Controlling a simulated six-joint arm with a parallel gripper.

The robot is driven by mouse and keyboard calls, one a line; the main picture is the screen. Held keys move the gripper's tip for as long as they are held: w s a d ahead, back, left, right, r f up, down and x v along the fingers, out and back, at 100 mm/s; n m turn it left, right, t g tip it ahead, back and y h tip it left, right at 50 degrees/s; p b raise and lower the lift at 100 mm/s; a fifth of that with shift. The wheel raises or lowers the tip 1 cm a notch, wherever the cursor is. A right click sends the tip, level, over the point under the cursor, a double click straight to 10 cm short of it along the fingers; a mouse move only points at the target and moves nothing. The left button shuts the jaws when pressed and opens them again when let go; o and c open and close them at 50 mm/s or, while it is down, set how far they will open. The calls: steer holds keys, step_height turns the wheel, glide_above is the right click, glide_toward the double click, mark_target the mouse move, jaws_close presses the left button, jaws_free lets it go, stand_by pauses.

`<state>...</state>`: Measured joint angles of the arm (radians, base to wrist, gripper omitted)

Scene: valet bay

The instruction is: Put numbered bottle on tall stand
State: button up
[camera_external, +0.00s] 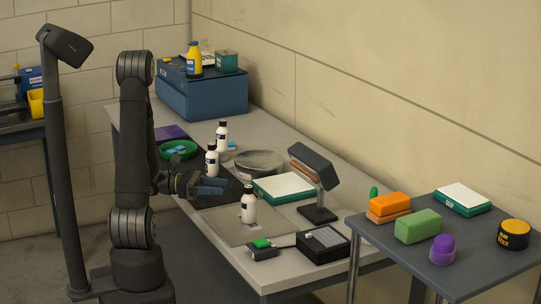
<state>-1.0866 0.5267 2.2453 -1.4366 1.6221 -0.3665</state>
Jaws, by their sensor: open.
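Three white bottles with black caps stand upright on the long grey table: a back bottle (222,137), a middle bottle (212,162) and a front bottle (248,206). Their dark label marks are too small to read, so I cannot tell which is the numbered one. The front bottle stands on a flat grey panel (215,222). My gripper (222,186) is open and empty, with bluish fingers pointing right, between the middle and front bottles. No stand is clearly identifiable; the blue box (205,95) at the back is the tallest raised surface on this table.
A yellow bottle (194,62) and a teal box (227,61) sit on the blue box. A green bowl (178,150), a round grey container (259,161) and a dark lamp (316,165) surround the bottles. A side table (400,268) holds colored blocks.

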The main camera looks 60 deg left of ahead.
mark_target(248, 187)
steer(key=shift+x, duration=4.9)
steer(key=shift+r, duration=0.2)
jaws_close()
